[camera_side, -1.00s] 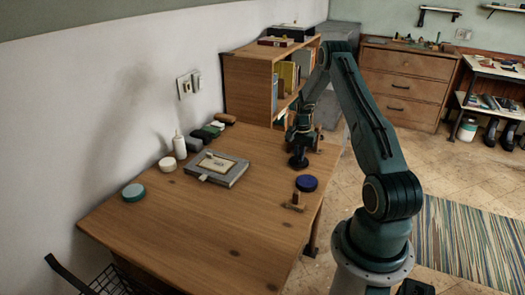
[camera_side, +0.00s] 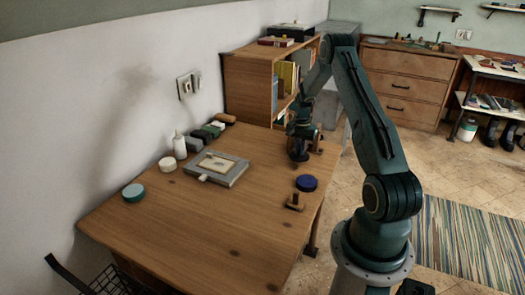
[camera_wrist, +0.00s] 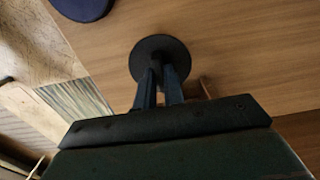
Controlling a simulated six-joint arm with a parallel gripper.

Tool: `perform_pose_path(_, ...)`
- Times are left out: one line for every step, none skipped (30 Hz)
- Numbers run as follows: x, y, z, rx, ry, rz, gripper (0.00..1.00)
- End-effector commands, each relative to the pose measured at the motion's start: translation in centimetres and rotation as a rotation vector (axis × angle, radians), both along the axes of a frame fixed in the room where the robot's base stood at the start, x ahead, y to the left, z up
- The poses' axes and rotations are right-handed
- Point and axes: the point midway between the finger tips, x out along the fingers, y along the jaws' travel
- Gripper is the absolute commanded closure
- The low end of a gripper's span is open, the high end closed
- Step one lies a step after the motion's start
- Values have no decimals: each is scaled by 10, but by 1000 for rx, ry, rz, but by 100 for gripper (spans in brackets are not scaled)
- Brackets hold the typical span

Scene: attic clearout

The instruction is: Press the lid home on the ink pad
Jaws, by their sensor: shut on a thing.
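My gripper (camera_wrist: 160,88) points down over the right side of the desk, behind the blue tin in the side view (camera_side: 301,143). It is shut on a round black disc (camera_wrist: 158,52), likely the lid, which also shows in the side view (camera_side: 299,156). The disc seems to be a little above the desk; the exact gap is hard to tell. A round dark blue tin (camera_side: 306,183), likely the ink pad, sits near the desk's right edge, apart from the disc. Part of it shows at the top left of the wrist view (camera_wrist: 82,6).
A small wooden stamp (camera_side: 295,202) stands in front of the blue tin. A grey framed box (camera_side: 218,168), a teal tin (camera_side: 133,192), a white tin (camera_side: 167,164) and a white bottle (camera_side: 179,145) are farther left. A bookcase (camera_side: 247,90) stands behind. The desk's front is clear.

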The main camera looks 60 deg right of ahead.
Motion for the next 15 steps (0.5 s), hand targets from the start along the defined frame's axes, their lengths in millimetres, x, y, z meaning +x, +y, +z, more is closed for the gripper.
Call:
perform_pose_path(0, 0, 2, -1, 0, 0, 100)
perform_pose_path(0, 0, 3, -1, 0, 0, 100)
perform_pose_path(0, 0, 4, -1, 0, 0, 100)
perform_pose_path(0, 0, 5, 0, 0, 0, 100)
perform_pose_path(0, 0, 6, 0, 0, 0, 100)
perform_pose_path(0, 0, 7, 0, 0, 0, 100)
perform_pose_path(0, 0, 7, 0, 0, 0, 100)
perform_pose_path(0, 0, 8, 0, 0, 0, 100)
perform_pose_path(0, 0, 9, 0, 0, 0, 100)
perform_pose_path(0, 0, 10, 1, 0, 0, 100)
perform_pose_path(0, 0, 11, 1, 0, 0, 100)
perform_pose_path(0, 0, 12, 0, 0, 0, 100)
perform_pose_path(0, 0, 13, 0, 0, 0, 100)
perform_pose_path(0, 0, 13, 0, 0, 0, 100)
perform_pose_path(0, 0, 14, 0, 0, 0, 100)
